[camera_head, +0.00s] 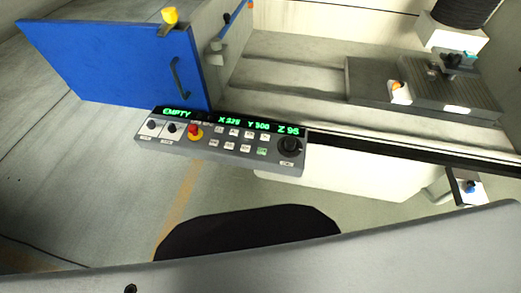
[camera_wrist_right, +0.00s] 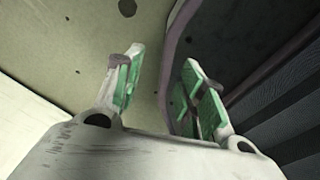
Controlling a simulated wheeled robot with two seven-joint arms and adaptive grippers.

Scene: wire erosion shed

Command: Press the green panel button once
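The control panel (camera_head: 222,168) is a long grey box with a black display strip reading EMPTY, X, Y and Z values in green. Its green button (camera_head: 262,152) is small and sits in the lower row, left of the large black dial (camera_head: 289,147). White buttons fill the rest of the rows. My right gripper (camera_wrist_right: 163,88) shows only in the right wrist view. Its two green-padded fingers are apart with nothing seen held between them. The panel is not recognisable in that view. My left gripper is in neither view.
The machine's grey worktable block (camera_head: 430,85) is at the back right. Bare floor (camera_head: 90,185) lies left of the panel.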

